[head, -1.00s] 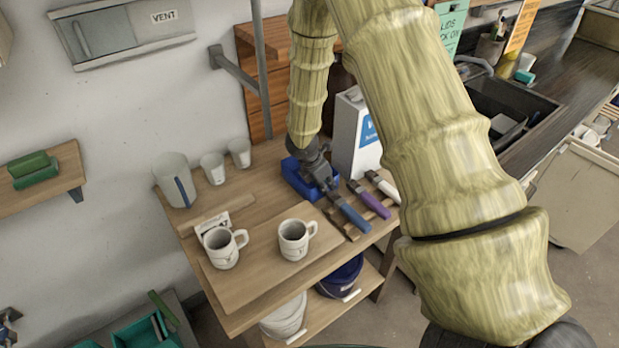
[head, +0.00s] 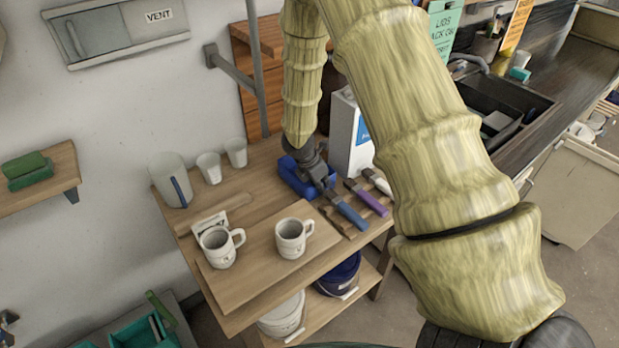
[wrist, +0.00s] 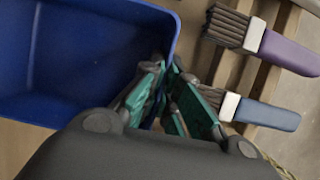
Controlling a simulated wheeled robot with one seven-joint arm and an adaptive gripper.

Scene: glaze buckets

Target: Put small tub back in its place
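The small tub is a blue open-topped box (head: 292,180) at the back of the wooden table, beside a white box. In the wrist view the small tub (wrist: 80,55) fills the upper left, and its inside looks empty. My gripper (head: 316,172) is at its right side. In the wrist view my gripper (wrist: 165,75) has its teal-padded fingers close together on the tub's right wall, one on each side, so it looks shut on the wall. My arm and gripper hide part of the tub. I cannot tell whether its base touches the table.
Brushes with blue (head: 350,215) and purple (head: 372,203) handles lie on a wooden rack right of the tub. A white box (head: 350,135) stands behind. Two mugs (head: 291,236) stand on a board in front. A pitcher (head: 170,178) and two cups (head: 209,167) stand left.

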